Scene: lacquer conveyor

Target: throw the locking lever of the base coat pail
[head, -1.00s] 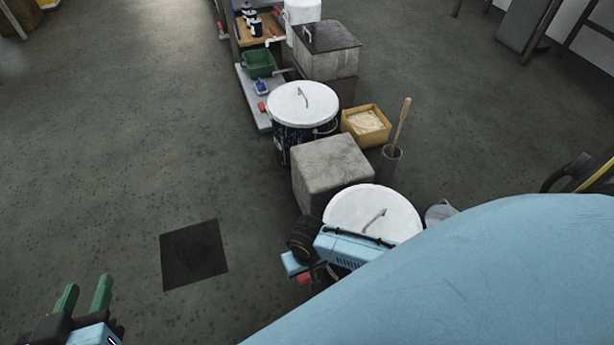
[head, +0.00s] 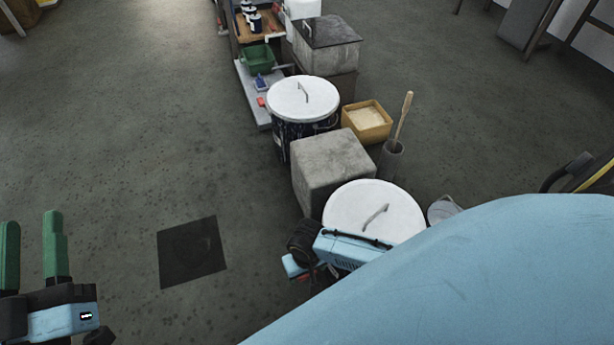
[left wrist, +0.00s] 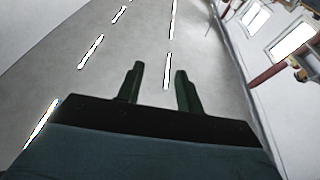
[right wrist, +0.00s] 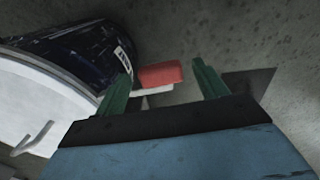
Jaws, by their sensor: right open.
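A dark pail with a white lid (head: 360,205) stands at the near right in the head view; its dark side (right wrist: 85,50) and lid (right wrist: 45,105) fill the left of the right wrist view. A red lever grip (right wrist: 160,75) sticks out from its side, on a pale bar. My right gripper (right wrist: 162,78) is open, with the red grip between or just beyond its green fingers; contact cannot be told. In the head view my right wrist hides much of this pail. My left gripper (head: 32,220) is open and empty at the far left, also in the left wrist view (left wrist: 158,70).
A second white-lidded pail (head: 302,97) stands further back, with a small red part (head: 261,102) beside it. A grey block (head: 330,170) sits between the pails. A yellow box (head: 367,122) and a pot with a stick (head: 392,155) stand right. The floor at left is clear.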

